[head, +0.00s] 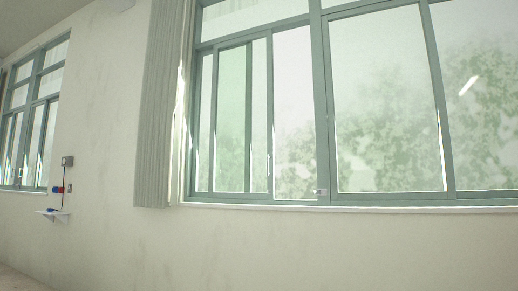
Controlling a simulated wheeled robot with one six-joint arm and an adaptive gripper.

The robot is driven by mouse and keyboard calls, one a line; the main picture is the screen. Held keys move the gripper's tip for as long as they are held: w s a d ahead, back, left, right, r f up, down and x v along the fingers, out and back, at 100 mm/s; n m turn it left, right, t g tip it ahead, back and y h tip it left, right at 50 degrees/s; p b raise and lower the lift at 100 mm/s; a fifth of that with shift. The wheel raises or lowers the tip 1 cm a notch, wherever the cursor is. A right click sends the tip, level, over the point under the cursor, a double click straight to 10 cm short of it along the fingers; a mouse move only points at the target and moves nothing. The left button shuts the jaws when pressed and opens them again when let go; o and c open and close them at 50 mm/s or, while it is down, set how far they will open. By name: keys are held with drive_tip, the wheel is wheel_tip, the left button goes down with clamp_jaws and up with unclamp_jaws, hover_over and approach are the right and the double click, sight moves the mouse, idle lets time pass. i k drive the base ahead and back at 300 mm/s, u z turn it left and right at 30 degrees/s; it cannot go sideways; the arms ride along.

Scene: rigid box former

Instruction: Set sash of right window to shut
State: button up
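The right window (322,95) is the large green-framed one filling the right of the head view. Its sliding sash (270,120) stands in the left part of the frame. A small pale handle (268,160) shows on the sash's right stile. The panes overlap as a greener strip (231,120) left of that stile. A bright bay (294,120) lies between the stile and the thick post to its right, so the sash looks partly open. A small pale fitting (320,191) sits low on that post. My gripper is not in view.
A grey-green curtain (160,110) hangs at the window's left. A pale sill (350,209) runs below it. Another window (35,115) is at far left.

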sight(270, 194)
drive_tip(key=z, duration=0.4)
drive_tip(key=i, duration=1.5)
drive_tip(key=u, duration=0.3)
drive_tip(key=i, duration=1.9)
drive_tip(key=u, duration=0.85)
